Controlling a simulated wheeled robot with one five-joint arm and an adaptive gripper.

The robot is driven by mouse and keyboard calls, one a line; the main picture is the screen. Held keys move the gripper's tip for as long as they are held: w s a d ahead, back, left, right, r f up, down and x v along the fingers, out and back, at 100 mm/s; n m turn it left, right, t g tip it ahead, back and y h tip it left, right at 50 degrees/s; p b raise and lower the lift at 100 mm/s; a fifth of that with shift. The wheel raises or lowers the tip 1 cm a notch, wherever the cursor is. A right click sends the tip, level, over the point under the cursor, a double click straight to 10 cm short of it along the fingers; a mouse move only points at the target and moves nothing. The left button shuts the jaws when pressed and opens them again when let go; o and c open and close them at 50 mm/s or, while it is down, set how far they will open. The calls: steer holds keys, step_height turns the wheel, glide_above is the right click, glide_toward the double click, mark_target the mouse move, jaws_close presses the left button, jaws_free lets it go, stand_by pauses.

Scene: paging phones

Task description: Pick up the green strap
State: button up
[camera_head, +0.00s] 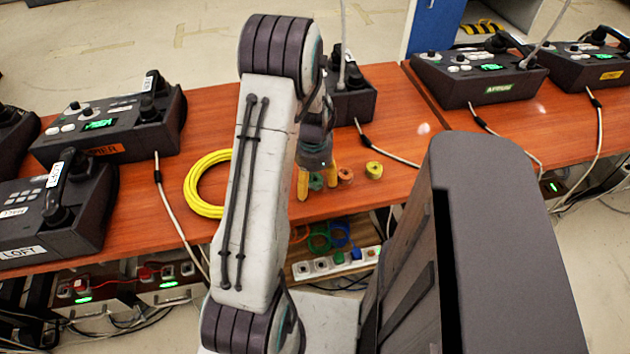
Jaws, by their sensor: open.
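The green strap (316,182) is a small roll on the wooden table, partly hidden by my gripper. My gripper (318,183) points down at the table with its yellow fingers open, one on each side of the green strap as seen from here. I cannot tell whether the fingers touch it. My arm hides part of the table to the left.
An orange roll (345,175) and a yellow roll (374,170) lie just right of the green strap. A yellow cable coil (203,207) lies to the left. Paging phones (115,122) stand around the table, and a white power strip (338,262) is below its front edge.

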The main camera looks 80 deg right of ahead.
steer(key=shift+c, duration=0.2)
steer(key=c, duration=0.9)
steer(key=shift+o, duration=0.2)
steer(key=shift+r, duration=0.1)
